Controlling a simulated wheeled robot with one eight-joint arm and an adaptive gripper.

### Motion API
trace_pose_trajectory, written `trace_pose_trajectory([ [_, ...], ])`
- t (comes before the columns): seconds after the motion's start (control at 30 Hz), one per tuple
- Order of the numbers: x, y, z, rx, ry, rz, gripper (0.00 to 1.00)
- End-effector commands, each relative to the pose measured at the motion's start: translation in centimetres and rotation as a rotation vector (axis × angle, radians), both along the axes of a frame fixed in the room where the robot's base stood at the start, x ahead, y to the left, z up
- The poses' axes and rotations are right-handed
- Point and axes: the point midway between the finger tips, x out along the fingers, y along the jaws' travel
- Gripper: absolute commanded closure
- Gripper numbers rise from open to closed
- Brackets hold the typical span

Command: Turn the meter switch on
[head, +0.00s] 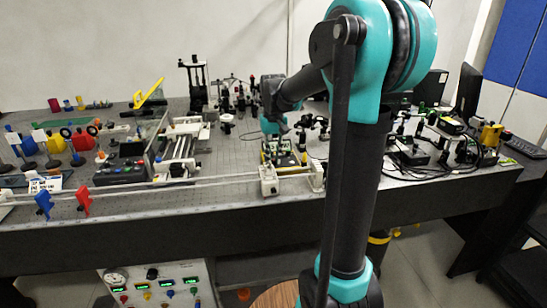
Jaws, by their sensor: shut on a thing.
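My gripper (275,130) is at the end of my arm, low over the middle of the bench. It is small in the head view and partly hidden by my own wrist. It is shut on a small part at a green and yellow device (284,158) with dark parts, which stands on the bench top. The fingertips and the part between them are too small to make out. I cannot make out a meter switch for certain or tell its position. A control panel (155,286) with a round dial, lit displays and coloured knobs is below the bench's front edge.
A white box (268,181) sits on a long rail (200,183) just in front of the device. Optics and cables (410,155) crowd the right side. Coloured holders (44,204) and a black control box (118,172) are at left. Some bench top (228,160) is clear.

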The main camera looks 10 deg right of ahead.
Motion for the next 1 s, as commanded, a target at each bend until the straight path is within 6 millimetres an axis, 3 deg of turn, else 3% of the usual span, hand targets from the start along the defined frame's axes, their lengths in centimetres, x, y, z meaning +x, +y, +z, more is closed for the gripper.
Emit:
trace_pose_trajectory([
  [0.73,0.01,-0.01,0.01,0.0,0.0,-0.087,1.0],
  [0.77,0.01,-0.01,0.01,0.0,0.0,-0.087,0.82],
  [0.8,0.01,-0.01,0.01,0.0,0.0,-0.087,0.77],
  [0.9,0.0,-0.01,0.01,0.0,0.0,-0.087,0.65],
  [1.0,0.0,0.0,0.01,0.0,0.0,-0.087,0.63],
])
